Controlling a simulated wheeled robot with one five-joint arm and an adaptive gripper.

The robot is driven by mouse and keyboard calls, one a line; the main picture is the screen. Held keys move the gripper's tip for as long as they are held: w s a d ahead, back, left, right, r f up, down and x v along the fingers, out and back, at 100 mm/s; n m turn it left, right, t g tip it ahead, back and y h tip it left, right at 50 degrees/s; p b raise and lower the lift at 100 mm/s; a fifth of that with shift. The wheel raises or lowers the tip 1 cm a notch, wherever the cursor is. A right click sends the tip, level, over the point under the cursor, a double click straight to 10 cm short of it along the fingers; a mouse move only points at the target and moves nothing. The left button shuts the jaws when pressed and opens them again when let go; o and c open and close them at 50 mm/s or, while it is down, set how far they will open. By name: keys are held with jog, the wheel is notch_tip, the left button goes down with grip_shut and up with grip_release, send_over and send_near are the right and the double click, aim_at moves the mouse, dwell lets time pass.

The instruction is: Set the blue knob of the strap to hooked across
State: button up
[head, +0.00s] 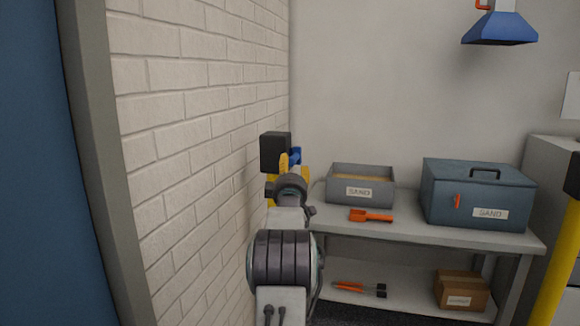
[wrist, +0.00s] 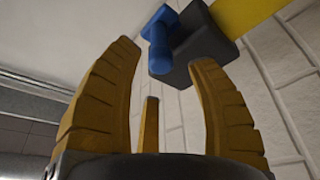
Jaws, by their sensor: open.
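The blue knob (wrist: 160,42) is a short rounded bar with a wider head. It shows in the wrist view at the top, against a dark block (wrist: 208,52). A yellow strap (wrist: 246,12) runs from the block to the upper right. My gripper (wrist: 165,70) has yellow ribbed fingers spread apart, with nothing held. The knob appears beyond the fingertips, in the gap between them; contact is not visible. In the head view my arm covers much of this spot; the dark block (head: 275,151) and a bit of the blue knob (head: 295,156) show past my gripper (head: 284,166).
A white brick wall (head: 190,120) runs close along the left of my arm. A bench (head: 420,233) on the right carries a sand tray (head: 360,190), an orange scoop (head: 371,215) and a blue-grey sand box (head: 478,195). A blue hood (head: 500,28) hangs above right.

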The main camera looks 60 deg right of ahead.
aim_at(291, 164)
jog(key=shift+b+x, duration=1.05)
jog(key=shift+x, duration=1.15)
jog(key=shift+o, duration=0.3)
jog(key=shift+w+d, duration=0.1)
grip_shut()
